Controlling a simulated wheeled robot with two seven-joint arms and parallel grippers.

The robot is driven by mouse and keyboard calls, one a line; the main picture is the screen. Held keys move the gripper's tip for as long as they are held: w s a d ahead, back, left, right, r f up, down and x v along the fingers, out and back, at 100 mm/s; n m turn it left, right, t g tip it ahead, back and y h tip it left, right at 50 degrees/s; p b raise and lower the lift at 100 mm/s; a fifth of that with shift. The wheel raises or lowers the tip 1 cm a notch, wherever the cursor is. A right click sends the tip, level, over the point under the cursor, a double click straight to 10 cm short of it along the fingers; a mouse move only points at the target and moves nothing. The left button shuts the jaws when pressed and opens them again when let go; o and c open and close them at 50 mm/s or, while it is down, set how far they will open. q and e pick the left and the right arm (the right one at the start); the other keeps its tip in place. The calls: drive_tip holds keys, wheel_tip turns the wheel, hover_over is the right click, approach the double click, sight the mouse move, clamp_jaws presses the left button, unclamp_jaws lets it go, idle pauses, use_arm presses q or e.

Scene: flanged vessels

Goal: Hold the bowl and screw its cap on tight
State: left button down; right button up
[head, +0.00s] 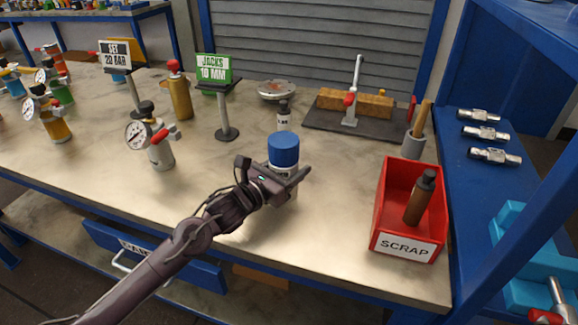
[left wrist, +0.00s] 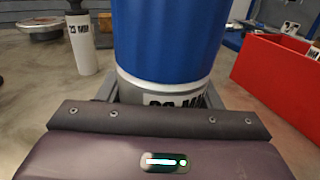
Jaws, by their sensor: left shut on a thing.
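The bowl (head: 286,172) is a pale upright vessel with a dark-lettered label, standing near the middle of the bench. Its blue cap (head: 284,148) sits on top, looking level; how tightly it is seated cannot be told. My left gripper (head: 292,181) is shut around the bowl below the cap, and hides much of its lower part. In the left wrist view the blue cap (left wrist: 172,40) fills the upper middle, with the label band of the bowl (left wrist: 165,97) just under it, between my fingers. My right gripper is not in view.
A red SCRAP bin (head: 384,215) holding a brown bottle (head: 419,198) stands to the right. A small white bottle (head: 283,116) is behind the bowl. A gauge vessel (head: 159,150) and green sign stand (head: 226,110) are left. The bench front is clear.

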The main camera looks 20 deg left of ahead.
use_arm(q)
drive_tip(key=shift+c, duration=2.1)
unclamp_jaws()
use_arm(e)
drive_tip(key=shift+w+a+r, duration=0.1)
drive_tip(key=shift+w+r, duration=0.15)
use_arm(q)
drive_tip(key=shift+r, duration=0.1)
drive_tip(key=shift+s, duration=0.1)
drive_tip(key=v, duration=1.1)
drive_tip(key=shift+s+a, duration=0.2)
drive_tip(key=shift+s, duration=0.15)
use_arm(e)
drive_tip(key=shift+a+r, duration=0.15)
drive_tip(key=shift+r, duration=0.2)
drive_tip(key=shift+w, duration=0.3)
